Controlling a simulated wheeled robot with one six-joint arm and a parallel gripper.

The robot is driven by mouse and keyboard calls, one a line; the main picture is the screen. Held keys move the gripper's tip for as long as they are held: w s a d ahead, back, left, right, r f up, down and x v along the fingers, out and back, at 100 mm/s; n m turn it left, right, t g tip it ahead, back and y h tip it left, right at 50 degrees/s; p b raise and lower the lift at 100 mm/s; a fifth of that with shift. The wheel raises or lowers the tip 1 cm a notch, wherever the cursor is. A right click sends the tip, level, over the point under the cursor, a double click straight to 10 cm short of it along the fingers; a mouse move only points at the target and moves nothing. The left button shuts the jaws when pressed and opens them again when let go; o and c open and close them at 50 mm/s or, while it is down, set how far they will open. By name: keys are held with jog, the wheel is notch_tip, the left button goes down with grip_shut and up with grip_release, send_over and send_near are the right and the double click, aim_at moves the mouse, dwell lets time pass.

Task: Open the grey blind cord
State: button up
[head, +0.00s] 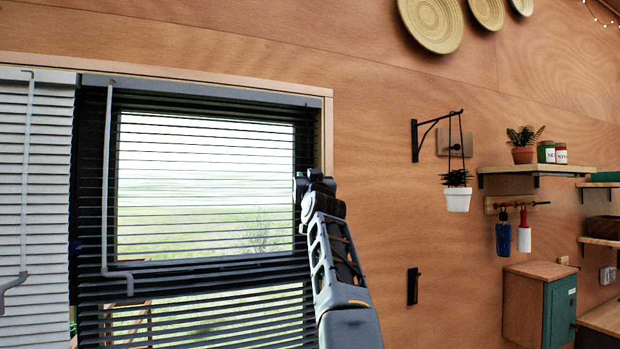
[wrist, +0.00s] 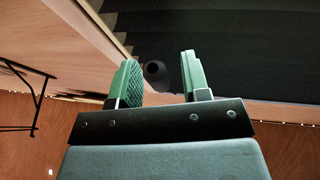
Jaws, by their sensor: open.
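A dark grey slatted blind (head: 200,100) hangs lowered over the window, its slats apart with daylight between them. A grey cord or rod (head: 105,180) hangs down its left side and ends in a bent handle (head: 128,277). My gripper (head: 312,182) is at the right edge of this blind, far to the right of that rod. In the wrist view my gripper (wrist: 159,78) is open, with green pads apart. A small dark rounded knob (wrist: 156,72) shows between the pads, nearer the left one; what it hangs from is hidden.
A white blind (head: 45,200) with its own grey rod (head: 27,180) hangs at far left. The wooden window frame (head: 327,130) is close beside my gripper. A wall bracket with a hanging plant (head: 457,198) and shelves (head: 535,170) are to the right.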

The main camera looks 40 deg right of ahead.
grip_shut()
dwell(0.4)
jog(key=shift+f, duration=0.15)
notch_tip(320, 180, down, 54)
jog(key=b, duration=5.4)
grip_release()
